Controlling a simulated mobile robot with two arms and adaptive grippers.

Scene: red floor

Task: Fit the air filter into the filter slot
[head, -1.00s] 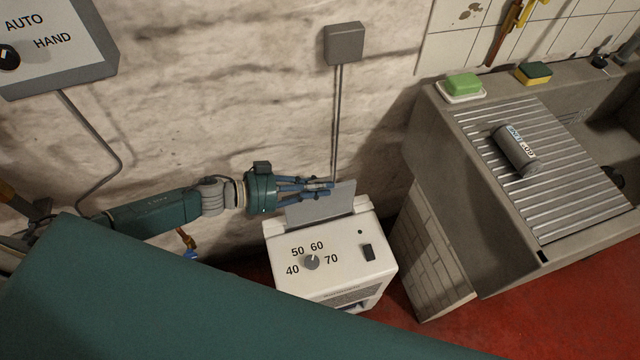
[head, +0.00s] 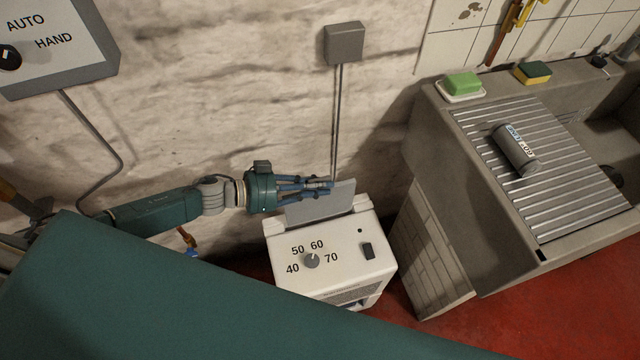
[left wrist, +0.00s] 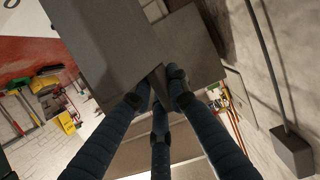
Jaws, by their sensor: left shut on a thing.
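The air filter (head: 320,207) is a flat grey panel, standing nearly upright at the back of the top of a white unit (head: 340,278). Its lower edge meets the unit's top; the filter slot is hidden there, so I cannot tell how deep the panel sits. My left gripper (head: 324,185) comes in from the left and is shut on the filter's upper edge. In the left wrist view, its blue fingers (left wrist: 160,88) close together against dark grey surfaces, and the exact contact is hard to make out. My right gripper is not in view.
The unit has a dial (head: 312,261) and a black switch (head: 368,251) on top. A stone wall stands close behind, with a grey box (head: 344,43) and cable. A sink (head: 480,225) stands to the right, with a grey can (head: 516,150) on its ribbed drainboard.

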